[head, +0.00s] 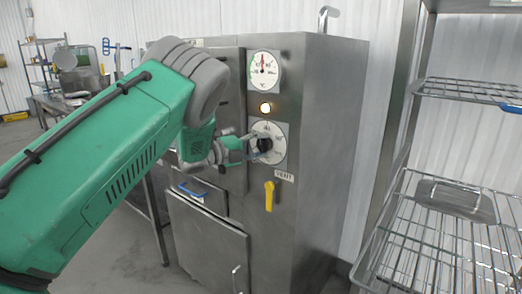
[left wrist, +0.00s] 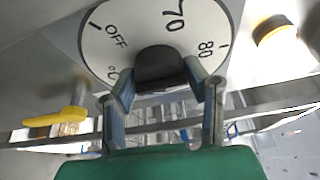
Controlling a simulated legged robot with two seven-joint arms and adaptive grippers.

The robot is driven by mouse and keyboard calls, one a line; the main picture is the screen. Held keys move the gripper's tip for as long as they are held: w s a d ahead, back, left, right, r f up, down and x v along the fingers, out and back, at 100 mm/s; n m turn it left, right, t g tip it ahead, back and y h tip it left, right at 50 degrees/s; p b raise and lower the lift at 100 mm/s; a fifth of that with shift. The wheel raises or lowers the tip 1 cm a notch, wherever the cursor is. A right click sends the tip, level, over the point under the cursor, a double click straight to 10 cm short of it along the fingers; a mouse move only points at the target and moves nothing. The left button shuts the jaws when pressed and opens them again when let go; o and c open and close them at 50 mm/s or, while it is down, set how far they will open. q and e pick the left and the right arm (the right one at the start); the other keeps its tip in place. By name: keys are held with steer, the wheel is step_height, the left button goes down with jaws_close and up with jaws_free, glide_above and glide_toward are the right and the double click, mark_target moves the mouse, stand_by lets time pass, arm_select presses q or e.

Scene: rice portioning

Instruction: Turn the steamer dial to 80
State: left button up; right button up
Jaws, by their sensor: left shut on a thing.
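The steamer dial is a white round plate (head: 278,131) with a dark knob (head: 264,145) on the steamer's front panel. In the left wrist view the plate (left wrist: 105,45) shows OFF, 70 and 80, with another partly hidden number at the left. My left gripper (head: 250,147) is at the dial. In the left wrist view its two blue-grey fingers (left wrist: 160,80) are shut on the dark knob (left wrist: 160,64), one on each side. I cannot tell which mark the knob points to.
A round gauge (head: 264,71) and a lit lamp (head: 265,107) sit above the dial. A yellow lever (head: 269,195) hangs below it. A wire rack (head: 440,235) stands at the right. A table with pots is at the back left.

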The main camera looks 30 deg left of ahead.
arm_select(q)
steer(key=shift+f+m+g+y+b, duration=0.1)
steer(key=shift+m+g+y+b, duration=0.25)
steer(key=shift+m, duration=0.75)
steer(key=o, duration=1.1)
steer(key=shift+f, duration=0.1)
steer(key=shift+w, duration=0.15)
steer(key=shift+s+a, duration=0.2)
steer(key=shift+s, duration=0.2)
steer(key=v, duration=1.1)
